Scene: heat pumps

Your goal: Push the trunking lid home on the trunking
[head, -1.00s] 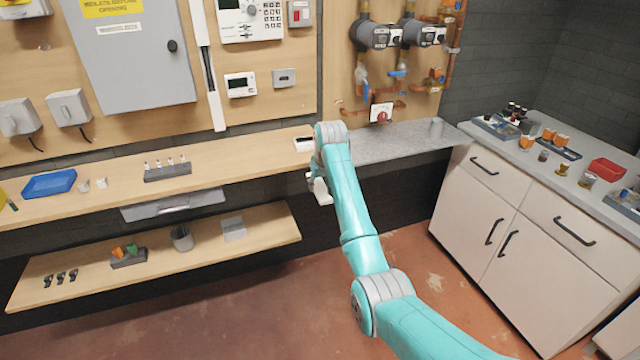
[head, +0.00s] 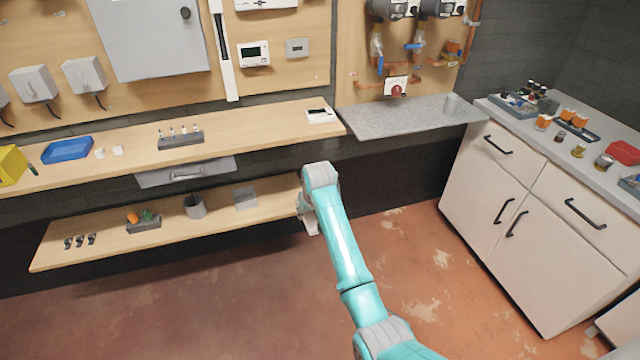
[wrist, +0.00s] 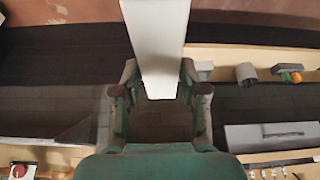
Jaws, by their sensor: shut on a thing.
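The trunking (head: 228,78) is a white upright channel on the wooden wall board, right of the grey cabinet, with a dark slot along its upper part. The trunking lid (wrist: 157,40) is a plain white strip in the wrist view, running from the top edge down between my fingers. My gripper (wrist: 159,80) is shut on it. In the head view my gripper (head: 309,217) is near the right end of the lower shelf, well below and right of the trunking. The lid is mostly hidden there behind my arm.
A wooden bench (head: 260,122) runs below the wall board, with a lower shelf (head: 100,250) under it. A grey worktop (head: 410,116) continues to the right. White cabinets (head: 530,215) stand far right. The floor before the shelf is clear.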

